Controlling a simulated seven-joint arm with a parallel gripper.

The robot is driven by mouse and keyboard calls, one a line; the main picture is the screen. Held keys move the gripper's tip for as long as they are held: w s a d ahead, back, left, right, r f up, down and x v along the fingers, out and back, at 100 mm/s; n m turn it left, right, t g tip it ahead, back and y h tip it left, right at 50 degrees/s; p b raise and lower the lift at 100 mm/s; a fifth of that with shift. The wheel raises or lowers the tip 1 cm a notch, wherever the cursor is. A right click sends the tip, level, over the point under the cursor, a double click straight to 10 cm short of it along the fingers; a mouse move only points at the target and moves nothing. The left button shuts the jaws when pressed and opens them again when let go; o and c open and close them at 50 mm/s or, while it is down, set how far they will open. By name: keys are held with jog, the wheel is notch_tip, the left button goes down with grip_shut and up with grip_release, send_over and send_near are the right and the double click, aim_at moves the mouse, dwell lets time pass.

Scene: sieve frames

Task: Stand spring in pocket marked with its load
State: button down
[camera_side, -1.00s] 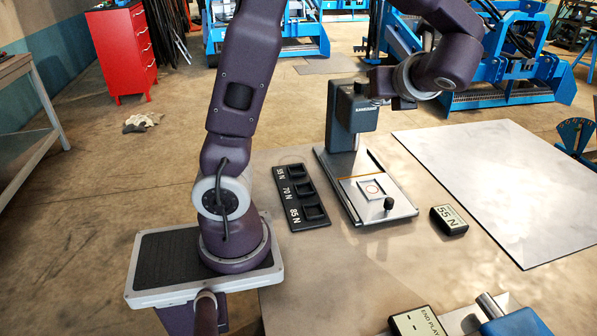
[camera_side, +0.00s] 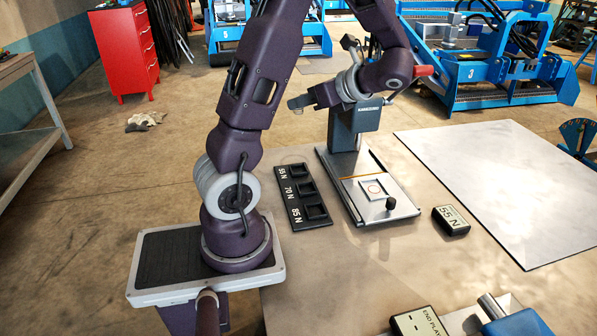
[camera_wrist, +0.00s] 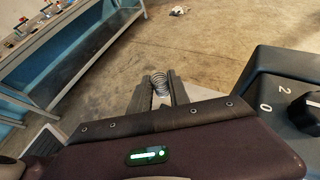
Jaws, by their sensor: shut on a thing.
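My gripper (camera_side: 297,102) is up in the air to the left of the tester head, pointing left. In the wrist view, its two fingers (camera_wrist: 160,86) are shut on a coiled metal spring (camera_wrist: 158,82). The spring is too small to make out in the side view. A black pocket strip (camera_side: 283,188) lies on the table with three square pockets, labelled 55 N, 70 N and 85 N from far to near. The pockets look empty.
The spring tester (camera_side: 340,190) stands right of the strip, its plate bare with a red ring mark. Its head (camera_wrist: 280,95) fills the right of the wrist view. A sheet (camera_side: 510,180) lies right; an END PLAY display (camera_side: 418,322) sits at the near edge.

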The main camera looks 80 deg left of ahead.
aim_at(303, 173)
notch_tip(303, 173, down, 17)
jog(key=shift+r, duration=0.2)
jog(key=shift+f, duration=0.15)
jog(key=c, duration=1.2)
grip_release()
jog(key=shift+c, duration=0.2)
jog(key=s+r+v, duration=0.1)
jog(key=v, duration=1.2)
jog(key=s+d+r+n+t+h, duration=0.4)
jog(key=d+r+n+t+h, duration=0.1)
jog(key=d, duration=0.5)
jog(key=s+d+r+n+t+h, duration=0.5)
jog(key=d+r+n+t, duration=0.1)
jog(key=d, duration=0.4)
jog(key=shift+r+t, duration=0.7)
